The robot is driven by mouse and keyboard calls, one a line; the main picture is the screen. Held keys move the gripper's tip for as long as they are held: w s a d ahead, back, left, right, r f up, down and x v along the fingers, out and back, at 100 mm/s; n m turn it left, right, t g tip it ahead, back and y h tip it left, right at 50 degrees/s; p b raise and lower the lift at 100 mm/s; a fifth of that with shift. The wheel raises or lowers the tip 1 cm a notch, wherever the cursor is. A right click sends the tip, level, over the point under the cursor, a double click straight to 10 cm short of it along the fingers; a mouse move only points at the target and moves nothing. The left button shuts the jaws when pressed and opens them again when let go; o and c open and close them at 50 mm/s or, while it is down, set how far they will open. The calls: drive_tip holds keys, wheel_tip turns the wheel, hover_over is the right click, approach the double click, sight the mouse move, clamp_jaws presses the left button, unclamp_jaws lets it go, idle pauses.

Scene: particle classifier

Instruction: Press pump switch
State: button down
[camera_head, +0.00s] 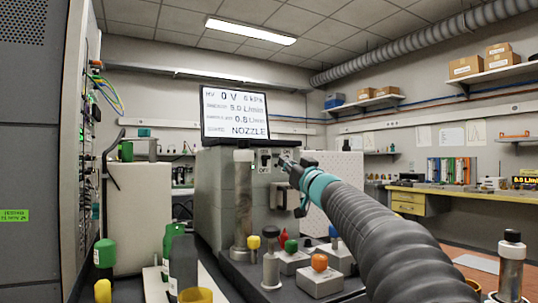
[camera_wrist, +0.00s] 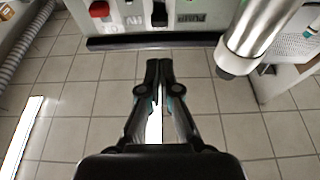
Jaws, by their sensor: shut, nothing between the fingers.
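The grey classifier box (camera_head: 222,200) carries a switch panel on its front. A black switch (camera_head: 265,160) with ON and OFF marks shows there. A second ON mark is to its right, with the switch below it largely hidden by my gripper (camera_head: 284,163). In the wrist view, my gripper (camera_wrist: 159,66) is shut and empty, its fingertips just short of the panel's edge in the picture. I cannot tell whether the fingertips touch anything.
A screen (camera_head: 234,114) stands on the box. A metal cylinder (camera_head: 243,200) stands at its front left; a metal cylinder also shows right of my fingers in the wrist view (camera_wrist: 262,30). A red knob (camera_wrist: 99,9) is on the panel. An orange knob (camera_head: 319,262) and several bottles stand below.

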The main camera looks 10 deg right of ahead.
sight(264, 149)
drive_tip(key=shift+a, duration=0.15)
drive_tip(key=p+x, duration=0.2)
drive_tip(key=x, duration=0.8)
drive_tip(key=shift+p, duration=0.35)
drive_tip(key=shift+f, duration=0.1)
